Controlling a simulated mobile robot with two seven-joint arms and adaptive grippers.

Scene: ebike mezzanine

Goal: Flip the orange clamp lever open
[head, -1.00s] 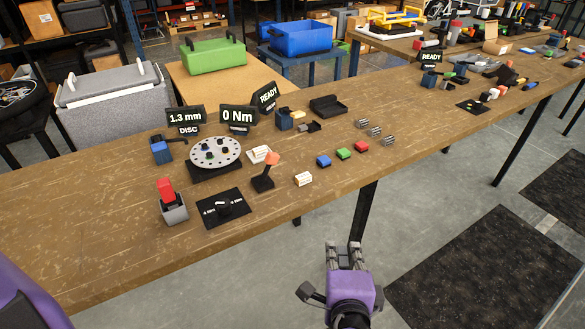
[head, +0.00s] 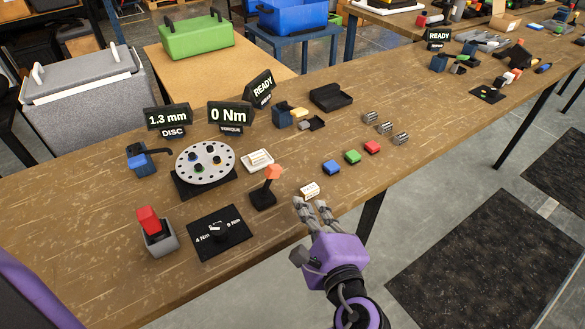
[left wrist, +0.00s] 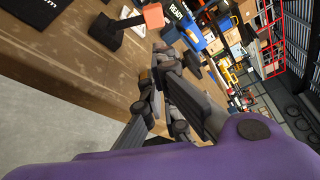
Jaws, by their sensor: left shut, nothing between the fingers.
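The orange clamp lever (head: 273,172) stands up from a black base (head: 263,198) near the table's front edge. Its orange tip also shows at the top of the left wrist view (left wrist: 153,16), beside the black base (left wrist: 106,32). My left gripper (head: 309,203) is shut and empty at the table's front edge, to the right of the lever and apart from it. Its fingers also show in the left wrist view (left wrist: 165,62). My right gripper is not in view.
A small white-and-orange box (head: 310,190) lies just beyond my left fingertips. Blue, green and red blocks (head: 352,157) lie to the right.

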